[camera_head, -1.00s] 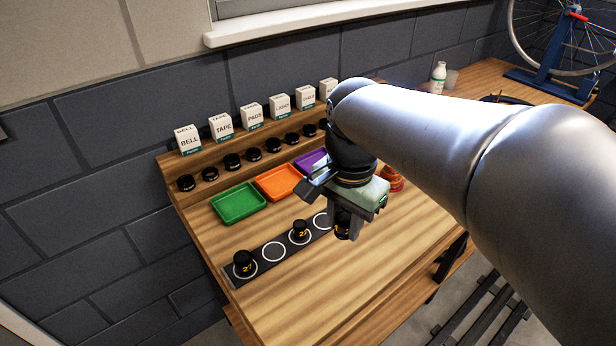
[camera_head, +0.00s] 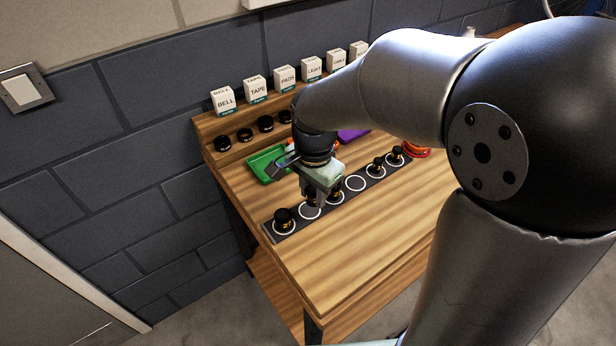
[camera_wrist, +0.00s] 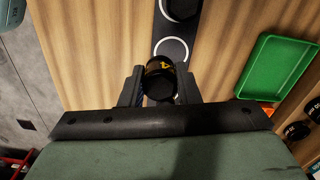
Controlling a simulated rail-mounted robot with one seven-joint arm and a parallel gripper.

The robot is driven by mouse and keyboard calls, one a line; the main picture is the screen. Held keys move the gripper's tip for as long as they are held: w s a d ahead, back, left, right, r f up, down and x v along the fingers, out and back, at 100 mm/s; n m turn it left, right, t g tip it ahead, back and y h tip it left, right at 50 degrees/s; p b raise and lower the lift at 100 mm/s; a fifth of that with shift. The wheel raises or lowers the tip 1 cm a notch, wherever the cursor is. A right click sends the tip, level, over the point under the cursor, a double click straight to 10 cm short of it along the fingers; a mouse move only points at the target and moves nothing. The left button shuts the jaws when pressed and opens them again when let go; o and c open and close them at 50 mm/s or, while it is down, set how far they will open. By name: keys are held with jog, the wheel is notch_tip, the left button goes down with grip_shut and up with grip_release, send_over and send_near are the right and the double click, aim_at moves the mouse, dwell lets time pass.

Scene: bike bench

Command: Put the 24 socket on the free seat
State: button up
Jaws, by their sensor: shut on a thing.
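My gripper (camera_head: 314,200) is shut on a black socket (camera_wrist: 160,72). In the wrist view the socket sits between the fingers with part of a yellow mark, seemingly a 4, showing. In the head view the gripper hides most of it. The dark seat strip (camera_head: 272,229) has white-ringed seats. My gripper is over the second seat from the left (camera_head: 308,212), whose ring also shows bare in the wrist view (camera_wrist: 171,49). I cannot tell the height of the socket above the strip. The fourth seat (camera_head: 355,183) is bare too.
Black sockets stand on the left-end seat (camera_head: 284,218), the third seat (camera_head: 337,197) and two right-hand seats (camera_head: 377,166) (camera_head: 396,154). A green tray (camera_wrist: 275,72) lies behind the strip. Labelled boxes (camera_head: 224,101) line the back shelf. The bench front (camera_head: 350,235) is clear.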

aim_at(309, 211)
jog(key=shift+w+a+f, duration=0.25)
jog(key=shift+w+f, duration=0.3)
jog(key=shift+f, duration=0.1)
jog(key=shift+w+a+f, duration=0.1)
jog(key=shift+w+f, duration=0.05)
jog(key=shift+f, duration=0.8)
jog(key=shift+w+f, duration=0.1)
jog(key=shift+f, duration=0.8)
jog(key=shift+f, duration=0.15)
jog(key=o, duration=1)
jog(key=shift+o, duration=0.2)
